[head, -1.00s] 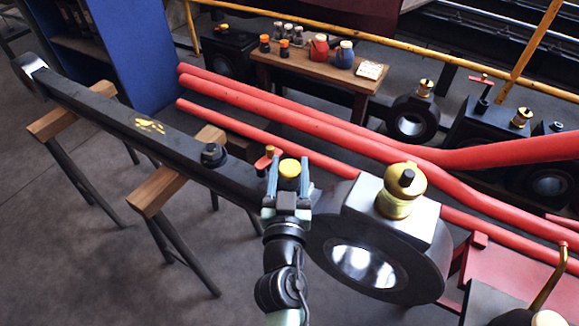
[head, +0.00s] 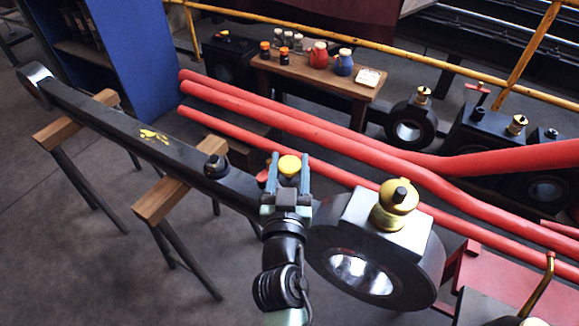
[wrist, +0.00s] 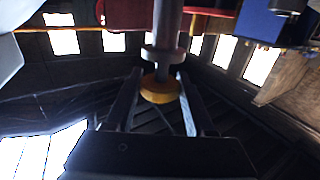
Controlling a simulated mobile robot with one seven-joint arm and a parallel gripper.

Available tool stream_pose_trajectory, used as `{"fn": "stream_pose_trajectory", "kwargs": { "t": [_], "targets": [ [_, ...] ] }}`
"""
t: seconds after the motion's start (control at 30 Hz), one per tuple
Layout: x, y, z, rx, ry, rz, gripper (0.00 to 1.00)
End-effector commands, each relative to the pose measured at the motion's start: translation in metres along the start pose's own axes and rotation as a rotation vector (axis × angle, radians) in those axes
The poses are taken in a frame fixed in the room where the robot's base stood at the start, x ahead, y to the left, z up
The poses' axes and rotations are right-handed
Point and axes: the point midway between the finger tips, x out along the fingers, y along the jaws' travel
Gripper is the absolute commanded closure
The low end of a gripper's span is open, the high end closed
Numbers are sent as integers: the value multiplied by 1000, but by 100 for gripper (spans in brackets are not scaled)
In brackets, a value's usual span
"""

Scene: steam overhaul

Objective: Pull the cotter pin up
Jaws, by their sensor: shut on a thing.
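The cotter pin's yellow round head (head: 290,166) shows between the two upright fingers of my gripper (head: 289,159) in the head view. My gripper is shut on it. In the wrist view the yellow disc (wrist: 160,90) sits between the fingers, with a grey collar and dark shaft running from it. The pin is over the right part of the long dark rod (head: 110,126), close to its big end (head: 427,270). My gripper hides the rod around the pin, so I cannot tell how far the shaft stands clear.
A brass oil cup (head: 396,206) stands on the big end, right of my gripper. A small red part (head: 262,177) is just left of the fingers. Red pipes (head: 340,128) run behind. Wooden-topped trestles (head: 177,199) carry the rod. A table (head: 300,75) with jars stands behind.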

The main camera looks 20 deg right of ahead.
Motion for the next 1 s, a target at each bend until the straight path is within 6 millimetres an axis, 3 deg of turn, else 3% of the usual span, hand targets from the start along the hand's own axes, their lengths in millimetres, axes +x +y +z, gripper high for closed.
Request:
{"fn": "stream_pose_trajectory", "kwargs": {
  "t": [0.03, 0.27, 0.3, 0.43, 0.77, 1.0],
  "targets": [
    [1, -1, -9, 1, 16, -3, 100],
    [1, -1, -10, 0, 20, -4, 100],
    [1, -1, -10, 1, 21, -4, 40],
    [1, -1, -8, 0, 16, -3, 17],
    [-1, 0, -4, 0, 9, -2, 16],
    [-29, 0, -1, -1, 6, -2, 16]
  ]
}}
